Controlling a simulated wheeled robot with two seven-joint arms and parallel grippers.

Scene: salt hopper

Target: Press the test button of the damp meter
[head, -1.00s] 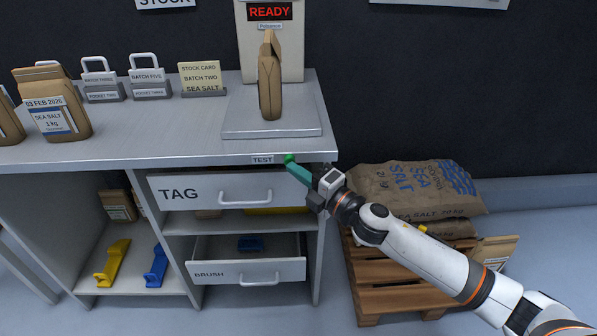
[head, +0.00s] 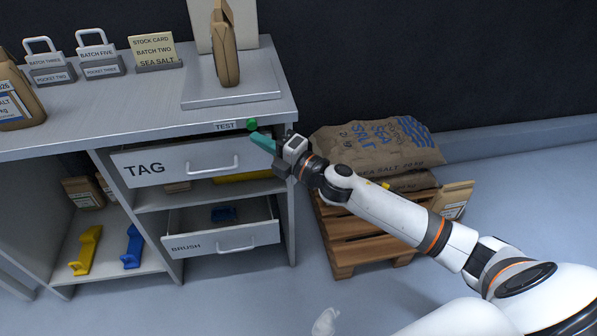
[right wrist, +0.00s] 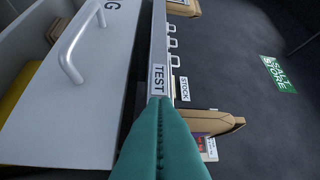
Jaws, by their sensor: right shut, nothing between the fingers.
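The green test button (head: 252,124) sits on the counter's front edge, right of a TEST label (head: 224,126) in the head view. My right gripper (head: 262,142) is shut and empty, its teal fingertips just below and in front of the button, with a small gap in the picture. In the right wrist view the shut fingers (right wrist: 160,140) point at the TEST label (right wrist: 159,79), and the button is hidden behind them. The damp meter's plate (head: 200,99) and lower back panel (head: 243,38) show, with a brown paper bag (head: 227,50) on the plate. My left gripper is out of view.
The TAG drawer (head: 195,166) and the BRUSH drawer (head: 222,238) are pulled out below the counter. A pallet (head: 350,245) of salt sacks (head: 375,145) stands to the right. Label stands (head: 99,55) line the counter's back.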

